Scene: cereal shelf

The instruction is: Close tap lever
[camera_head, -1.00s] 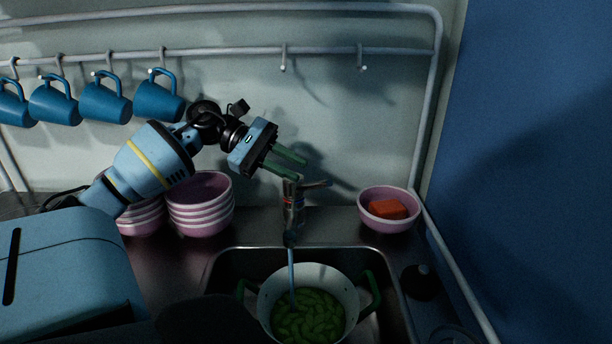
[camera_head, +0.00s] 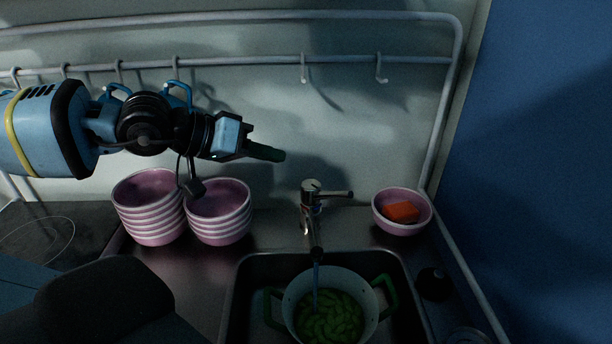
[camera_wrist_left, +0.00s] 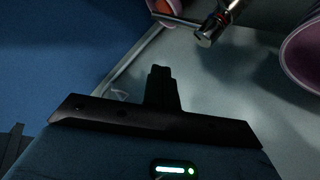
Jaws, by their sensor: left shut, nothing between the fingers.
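The metal tap (camera_head: 308,212) stands behind the sink, with its lever (camera_head: 338,194) pointing right. A thin stream of water (camera_head: 315,283) runs from its spout into a white pot (camera_head: 289,300) with green handles, holding green pieces. My left gripper (camera_head: 281,155) is shut and empty, above and to the left of the tap, apart from it. Its closed fingers (camera_wrist_left: 160,73) show in the left wrist view, where part of the tap (camera_wrist_left: 217,24) shows at the top. My right gripper is not in view.
Two stacks of pink bowls, left (camera_head: 150,215) and right (camera_head: 218,217), stand left of the tap. A pink bowl (camera_head: 392,222) with an orange block (camera_head: 402,211) stands right of it. A rail (camera_head: 240,63) with hooks and partly hidden blue mugs runs along the wall.

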